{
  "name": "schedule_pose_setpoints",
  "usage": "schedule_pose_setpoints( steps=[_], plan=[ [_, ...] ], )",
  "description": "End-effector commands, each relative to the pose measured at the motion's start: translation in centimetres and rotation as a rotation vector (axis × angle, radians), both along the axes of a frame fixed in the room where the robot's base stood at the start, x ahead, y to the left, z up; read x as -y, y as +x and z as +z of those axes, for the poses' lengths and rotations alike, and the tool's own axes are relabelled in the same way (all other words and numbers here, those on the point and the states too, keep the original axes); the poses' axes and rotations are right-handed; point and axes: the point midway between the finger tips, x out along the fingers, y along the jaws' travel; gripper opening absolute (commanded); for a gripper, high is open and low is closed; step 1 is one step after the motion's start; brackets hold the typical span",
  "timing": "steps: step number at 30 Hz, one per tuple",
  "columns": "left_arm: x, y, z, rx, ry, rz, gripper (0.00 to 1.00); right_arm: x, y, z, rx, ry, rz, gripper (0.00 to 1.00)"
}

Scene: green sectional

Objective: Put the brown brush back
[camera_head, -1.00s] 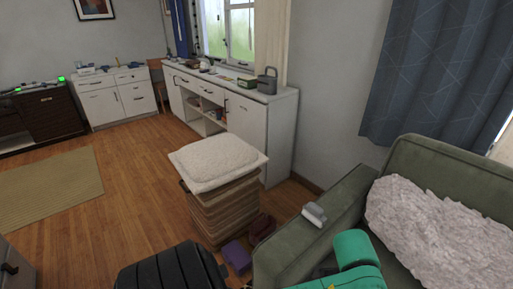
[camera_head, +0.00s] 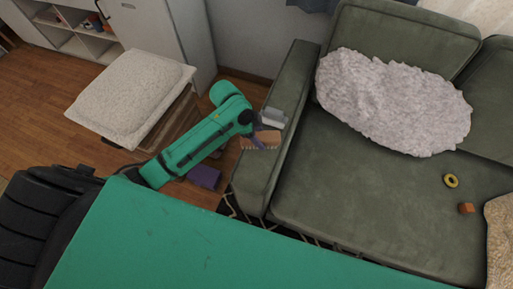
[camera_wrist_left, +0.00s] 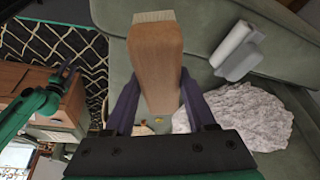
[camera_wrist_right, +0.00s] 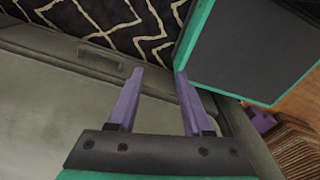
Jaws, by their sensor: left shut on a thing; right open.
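The brown brush (camera_head: 262,139) has a wooden back and pale bristles. My left gripper (camera_head: 257,143) is shut on it and holds it at the left armrest of the green sofa (camera_head: 262,172). I cannot tell whether it touches the armrest. In the left wrist view the brush (camera_wrist_left: 155,60) stands between the two purple fingers, bristles at the top edge. My right gripper (camera_wrist_right: 160,74) is open and empty in the right wrist view, with the sofa and a patterned rug beyond it; it does not show in the head view.
A white-grey object (camera_head: 273,116) lies on the armrest close behind the brush. A fluffy pillow (camera_head: 395,100), a yellow ring (camera_head: 451,181) and a small orange block (camera_head: 466,208) are on the sofa. A cushioned stool (camera_head: 130,95) and a purple item (camera_head: 204,177) stand left of it.

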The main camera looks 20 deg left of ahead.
Motion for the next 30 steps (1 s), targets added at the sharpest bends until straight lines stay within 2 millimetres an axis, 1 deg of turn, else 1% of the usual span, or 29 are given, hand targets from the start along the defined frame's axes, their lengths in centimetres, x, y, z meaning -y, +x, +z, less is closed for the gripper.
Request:
schedule_pose_setpoints(
  steps=[1,3,6,8,12,15,21,24,25,26,27,30],
  plan=[
    [0.0,-0.1,-1.8,-0.006,0.0,0.002,0.04,0.1,0.0,-0.1,0.0,-0.002,0.001,0.5],
    [0.0,0.0,-3.9,-0.004,0.0,0.003,0.04,0.1,0.1,-0.2,0.001,-0.002,0.001,0.5],
    [0.0,0.0,-5.9,-0.001,0.001,0.002,0.04,-0.1,0.3,-0.3,0.005,0.001,0.001,0.5],
    [0.0,0.0,-6.8,0.0,0.0,0.002,0.04,-0.3,0.5,-0.4,0.008,0.004,0.0,0.5],
    [0.0,0.0,-9.5,-0.001,0.0,0.002,0.04,-0.9,0.7,-0.8,0.012,0.013,-0.002,0.5],
    [-0.1,0.1,-10.3,0.001,0.0,0.002,0.04,-1.2,0.7,-0.8,0.012,0.017,-0.003,0.5],
    [-0.1,0.1,-10.3,0.002,0.001,0.001,0.04,-1.2,0.7,-0.8,0.013,0.017,-0.002,0.5],
    [-0.1,0.1,-10.7,0.001,0.0,0.002,0.04,-1.2,0.7,-1.0,0.013,0.017,-0.001,0.5],
    [-0.1,0.0,-10.6,0.001,0.001,0.002,0.67,-1.2,0.7,-0.9,0.013,0.017,-0.001,0.5],
    [-0.1,0.0,-10.5,0.001,0.001,0.002,0.79,-1.2,0.7,-0.9,0.013,0.016,-0.001,0.5],
    [-0.1,0.0,-10.5,0.001,0.001,0.002,0.86,-1.1,0.7,-0.9,0.013,0.015,-0.001,0.5],
    [-0.1,0.0,-10.5,0.001,0.001,0.002,0.86,-0.9,0.7,-0.9,0.013,0.013,0.0,0.5]
  ],
)
